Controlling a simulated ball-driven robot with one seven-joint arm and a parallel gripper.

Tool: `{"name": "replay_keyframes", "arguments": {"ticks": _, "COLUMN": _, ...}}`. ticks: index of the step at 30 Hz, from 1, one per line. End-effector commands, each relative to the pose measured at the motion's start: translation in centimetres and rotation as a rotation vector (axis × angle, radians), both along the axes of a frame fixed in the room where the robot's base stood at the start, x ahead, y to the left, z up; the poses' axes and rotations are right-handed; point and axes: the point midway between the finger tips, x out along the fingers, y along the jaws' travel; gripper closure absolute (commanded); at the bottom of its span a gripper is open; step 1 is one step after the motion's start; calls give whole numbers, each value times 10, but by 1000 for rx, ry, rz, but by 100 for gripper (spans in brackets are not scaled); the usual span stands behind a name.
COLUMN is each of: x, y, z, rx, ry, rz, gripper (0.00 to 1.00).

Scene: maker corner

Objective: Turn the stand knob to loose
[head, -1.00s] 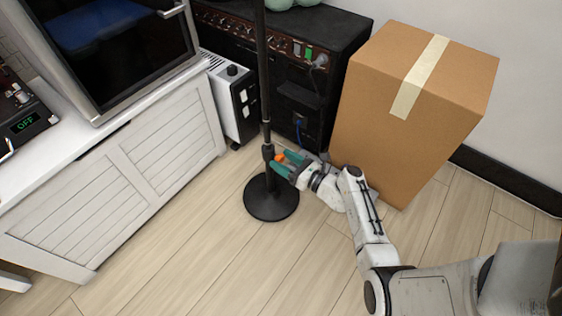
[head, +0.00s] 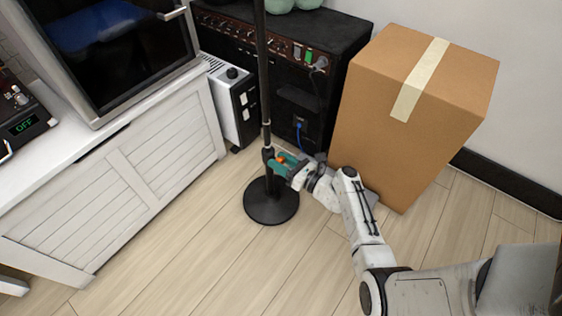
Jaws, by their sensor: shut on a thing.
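The stand is a black upright pole (head: 262,75) on a round black base (head: 271,208) that rests on the floor. Its collar (head: 267,153) is low on the pole, and the knob sits there, largely hidden by my fingers. My gripper (head: 277,162), with teal fingers and an orange spot, reaches in from the right at collar height and is shut on the knob. The knob's exact angle is too small to tell.
A tall cardboard box (head: 410,120) stands right of the stand, close to my arm. A black amplifier (head: 300,85) and a white heater (head: 232,100) stand behind. A white cabinet (head: 120,185) is at left. The floor in front is clear.

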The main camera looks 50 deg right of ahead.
Motion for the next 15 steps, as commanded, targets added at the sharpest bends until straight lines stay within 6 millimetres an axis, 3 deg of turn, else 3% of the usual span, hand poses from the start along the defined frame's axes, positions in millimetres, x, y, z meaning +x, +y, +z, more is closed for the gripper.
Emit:
{"name": "replay_keyframes", "arguments": {"ticks": 7, "x": 0, "y": -1, "z": 1, "rx": -54, "ry": -2, "rz": -2, "gripper": 88}}
{"name": "replay_keyframes", "arguments": {"ticks": 15, "x": -1, "y": 0, "z": 0, "rx": -305, "ry": -11, "rz": -3, "gripper": 89}}
